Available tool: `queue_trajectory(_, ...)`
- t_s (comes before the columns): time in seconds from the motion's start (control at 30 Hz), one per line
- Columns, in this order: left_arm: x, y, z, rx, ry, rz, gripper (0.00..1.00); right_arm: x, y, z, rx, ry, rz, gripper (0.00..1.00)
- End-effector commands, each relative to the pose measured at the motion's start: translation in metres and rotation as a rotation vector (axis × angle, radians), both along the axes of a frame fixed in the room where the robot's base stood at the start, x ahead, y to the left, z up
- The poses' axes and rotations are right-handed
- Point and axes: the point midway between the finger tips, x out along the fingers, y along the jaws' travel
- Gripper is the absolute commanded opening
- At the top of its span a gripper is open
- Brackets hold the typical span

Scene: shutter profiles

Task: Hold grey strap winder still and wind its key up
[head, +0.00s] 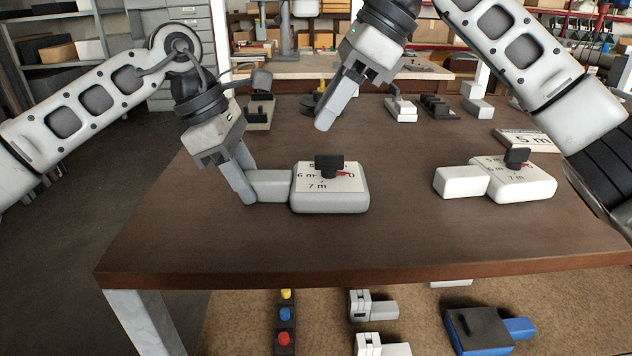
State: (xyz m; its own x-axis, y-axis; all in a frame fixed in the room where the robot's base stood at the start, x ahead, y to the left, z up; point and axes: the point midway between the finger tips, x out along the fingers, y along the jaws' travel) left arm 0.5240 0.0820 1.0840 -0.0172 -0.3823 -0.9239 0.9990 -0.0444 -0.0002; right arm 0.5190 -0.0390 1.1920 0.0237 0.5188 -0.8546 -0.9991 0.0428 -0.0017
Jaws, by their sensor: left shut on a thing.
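The grey strap winder (328,203) lies on the brown table, left of its middle. Its black key (329,164) stands upright on the dial face, which carries markings such as "6 m" and "7 m" and a red pointer. A grey block-shaped grip (271,186) sticks out from its left side. My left gripper (247,198) is shut on this grip, its fingers pointing down. My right gripper (322,126) hangs above and behind the winder, apart from the key. Its fingers look close together from this side, so I cannot tell whether they are open.
A similar white winder (522,184) with a black key lies to the right. A "5 m" sign (527,141) and several small devices stand farther back. The table's front edge (380,275) is near, with a lower shelf of parts beneath. The table between the two winders is clear.

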Motion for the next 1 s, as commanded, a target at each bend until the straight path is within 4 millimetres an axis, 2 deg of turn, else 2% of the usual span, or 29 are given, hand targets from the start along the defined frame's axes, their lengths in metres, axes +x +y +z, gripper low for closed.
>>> queue_trajectory(0.2,0.0,0.0,0.0,-0.001,0.0,-0.001,0.09,0.0,0.0,-0.031,0.002,0.003,-0.002,0.29)
queue_trajectory(0.43,0.0,0.0,0.001,-0.001,0.0,-0.001,0.09,0.0,0.0,-0.056,0.002,0.003,-0.001,0.29)
queue_trajectory(0.6,0.0,0.0,0.0,-0.001,0.0,-0.001,0.09,0.0,0.0,-0.064,0.004,0.002,-0.001,0.29)
queue_trajectory(0.9,0.0,0.0,0.0,-0.001,0.0,-0.001,0.09,0.0,0.0,-0.066,0.004,0.001,-0.002,0.29)
queue_trajectory(1.0,0.0,0.0,0.0,-0.001,0.0,-0.001,0.09,0.0,0.0,-0.065,0.004,0.002,-0.001,0.01)
